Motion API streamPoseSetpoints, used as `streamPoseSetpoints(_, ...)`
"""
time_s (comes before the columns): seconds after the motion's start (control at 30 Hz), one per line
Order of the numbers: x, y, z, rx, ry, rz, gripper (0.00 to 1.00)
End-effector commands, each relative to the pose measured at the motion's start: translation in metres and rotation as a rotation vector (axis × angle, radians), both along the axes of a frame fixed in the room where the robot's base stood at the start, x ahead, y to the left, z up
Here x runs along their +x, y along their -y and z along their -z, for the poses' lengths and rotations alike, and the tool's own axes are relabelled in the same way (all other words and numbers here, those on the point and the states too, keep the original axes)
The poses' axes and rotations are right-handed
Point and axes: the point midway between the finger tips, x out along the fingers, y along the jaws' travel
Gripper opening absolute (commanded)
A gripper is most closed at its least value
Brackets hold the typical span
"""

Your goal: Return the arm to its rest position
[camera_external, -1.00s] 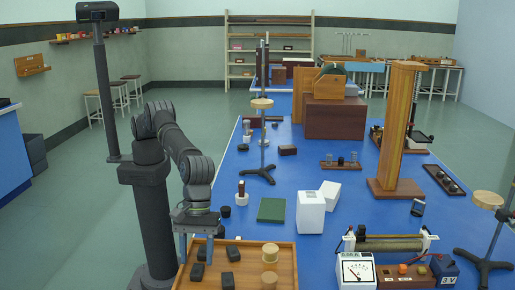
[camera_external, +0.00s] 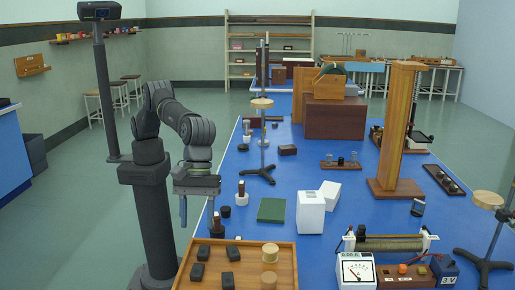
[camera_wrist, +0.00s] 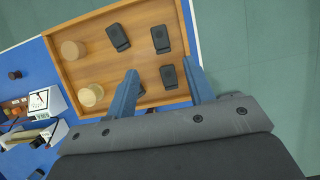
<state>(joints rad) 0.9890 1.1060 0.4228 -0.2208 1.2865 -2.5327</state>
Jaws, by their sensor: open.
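My gripper (camera_external: 197,215) hangs pointing down in the external view, above and behind the back left corner of the wooden tray (camera_external: 287,268). Its two blue-grey fingers are spread apart with nothing between them. In the wrist view, my gripper (camera_wrist: 160,72) also shows open and empty, with the tray (camera_wrist: 88,21) beyond it. My arm is bent at the elbow, with its forearm sloping down to the wrist.
The tray holds several black blocks (camera_external: 203,252) and two wooden cylinders (camera_external: 270,252). A white box (camera_external: 311,213) and a meter (camera_external: 357,270) stand farther right. Floor left of my arm is clear.

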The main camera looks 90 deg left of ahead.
Motion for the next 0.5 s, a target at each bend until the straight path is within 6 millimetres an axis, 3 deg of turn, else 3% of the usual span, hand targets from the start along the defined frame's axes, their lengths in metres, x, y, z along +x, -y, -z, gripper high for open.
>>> streamPoseSetpoints(0.17,0.0,0.007,0.018,0.002,-0.002,0.001,0.48)
streamPoseSetpoints(0.5,-0.001,0.031,0.076,0.002,-0.001,0.002,0.48)
